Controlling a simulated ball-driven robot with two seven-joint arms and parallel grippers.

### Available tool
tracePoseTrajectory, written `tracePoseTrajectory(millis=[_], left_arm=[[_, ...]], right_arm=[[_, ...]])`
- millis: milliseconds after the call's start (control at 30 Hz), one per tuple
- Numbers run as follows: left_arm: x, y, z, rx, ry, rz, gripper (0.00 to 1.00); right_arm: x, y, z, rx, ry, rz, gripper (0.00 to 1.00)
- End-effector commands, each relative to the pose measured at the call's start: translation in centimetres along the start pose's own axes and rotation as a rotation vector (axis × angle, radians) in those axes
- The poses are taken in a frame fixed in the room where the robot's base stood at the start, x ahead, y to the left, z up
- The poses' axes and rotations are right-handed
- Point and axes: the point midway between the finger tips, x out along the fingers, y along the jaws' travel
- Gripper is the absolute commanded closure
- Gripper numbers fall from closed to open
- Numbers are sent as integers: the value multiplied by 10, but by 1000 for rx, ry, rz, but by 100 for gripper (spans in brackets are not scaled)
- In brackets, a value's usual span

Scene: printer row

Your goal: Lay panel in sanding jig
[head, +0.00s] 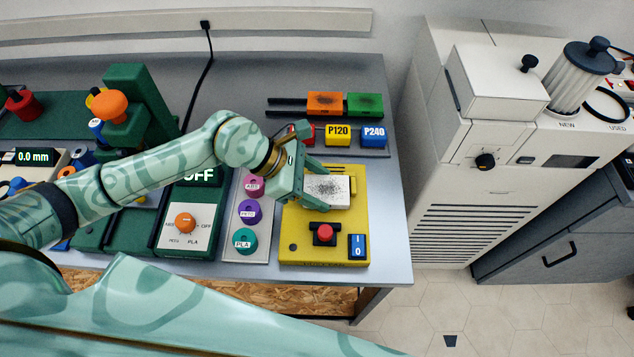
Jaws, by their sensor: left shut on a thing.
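A white panel (330,193) with dark speckles is at the yellow jig (298,244) on the bench. My left gripper (318,187) comes in from the left and is shut on the panel, with its fingers along the panel's edges. The panel is over the upper middle of the jig; I cannot tell whether it touches the jig or hangs just above it. The gripper hides part of the panel's left side and the jig's upper left. My right gripper is out of view.
On the jig's front are a red button (324,233) and a blue switch (357,246). Behind it stand a yellow P120 block (338,134), a blue P240 block (374,135), and orange (324,102) and green (365,104) blocks. A dial box (186,226) and colored knobs (249,211) are left. The bench's right strip is clear.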

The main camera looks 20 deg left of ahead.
Motion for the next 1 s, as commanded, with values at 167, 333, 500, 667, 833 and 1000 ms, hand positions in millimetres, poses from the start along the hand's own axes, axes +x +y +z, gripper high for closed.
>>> tracePoseTrajectory(millis=[167,333,500,667,833,1000], left_arm=[[1,0,-1,-1,1,0,17],[1,0,-1,-1,1,0,17],[-8,0,1,0,2,1,17],[-40,1,0,1,4,3,17],[-81,0,0,1,6,3,17],[-110,0,0,0,4,1,17]], right_arm=[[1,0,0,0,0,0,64],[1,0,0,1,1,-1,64],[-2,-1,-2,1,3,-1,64],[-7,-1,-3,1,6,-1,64],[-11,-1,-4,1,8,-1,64],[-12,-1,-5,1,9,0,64]])
